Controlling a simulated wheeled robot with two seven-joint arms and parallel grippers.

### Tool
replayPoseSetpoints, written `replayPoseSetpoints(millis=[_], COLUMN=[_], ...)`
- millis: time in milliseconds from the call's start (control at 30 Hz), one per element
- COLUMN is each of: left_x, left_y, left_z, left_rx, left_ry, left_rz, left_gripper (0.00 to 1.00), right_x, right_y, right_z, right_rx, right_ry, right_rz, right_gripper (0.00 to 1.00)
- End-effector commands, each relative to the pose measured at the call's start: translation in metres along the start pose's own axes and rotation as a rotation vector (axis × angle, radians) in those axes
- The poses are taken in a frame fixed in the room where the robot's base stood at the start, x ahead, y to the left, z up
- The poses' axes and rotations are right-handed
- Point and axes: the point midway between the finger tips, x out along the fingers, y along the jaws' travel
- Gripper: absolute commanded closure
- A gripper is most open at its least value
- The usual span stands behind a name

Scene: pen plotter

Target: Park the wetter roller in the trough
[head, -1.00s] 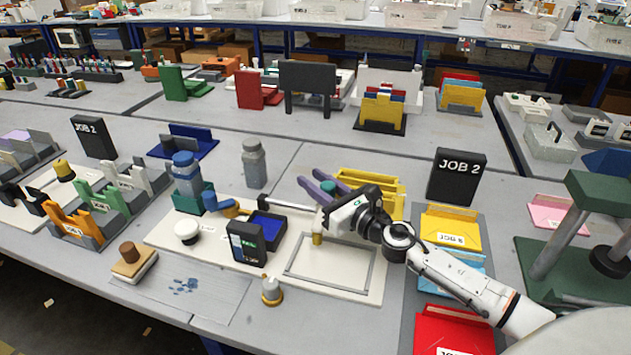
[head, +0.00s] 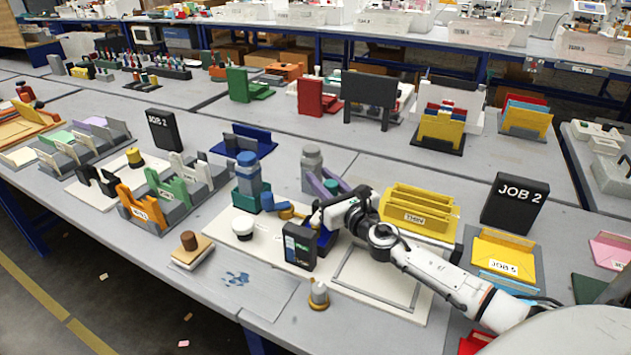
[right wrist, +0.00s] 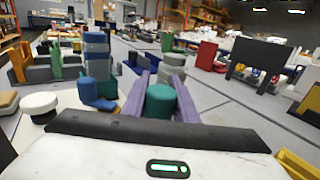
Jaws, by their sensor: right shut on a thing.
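My right gripper (head: 326,186) has purple fingers shut on a teal cylinder, which I take as the top of the wetter roller (head: 332,186). The fingers stand on both sides of the wetter roller (right wrist: 160,100) in the right wrist view; its lower part is hidden. A dark box with a blue inside, which I take as the trough (head: 325,240), lies below the gripper, largely hidden by it and by a dark display unit (head: 299,246). The held piece is above the board, apart from the trough as far as I can see. My left gripper is not in view.
A blue bottle in a teal stand (head: 248,180) and a grey bottle (head: 312,168) stand close to the gripper. A white knob (head: 242,224) sits on the board. Yellow racks (head: 418,210) stand to the right, and a metal frame (head: 380,278) lies in front.

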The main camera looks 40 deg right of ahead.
Motion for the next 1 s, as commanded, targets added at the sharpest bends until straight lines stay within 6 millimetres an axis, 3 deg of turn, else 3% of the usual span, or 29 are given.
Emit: replayPoseSetpoints(millis=[133,167,267,667,1000], left_x=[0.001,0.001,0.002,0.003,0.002], left_y=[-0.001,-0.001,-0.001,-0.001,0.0], left_z=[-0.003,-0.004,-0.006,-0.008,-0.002], left_rx=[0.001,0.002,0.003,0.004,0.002], left_ry=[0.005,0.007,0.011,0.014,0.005], left_rz=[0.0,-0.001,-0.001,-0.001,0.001], left_gripper=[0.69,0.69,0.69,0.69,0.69], right_x=[0.002,0.003,0.003,-0.004,-0.061], right_y=[0.003,0.004,0.004,0.003,0.003], right_z=[0.003,0.003,0.003,0.001,-0.001], right_rx=[0.002,0.002,0.002,0.0,-0.001], right_ry=[-0.006,-0.006,-0.006,-0.002,0.0], right_rz=[0.006,0.006,0.007,0.005,0.007], right_gripper=[1.0,0.72,0.56,0.55,0.55])
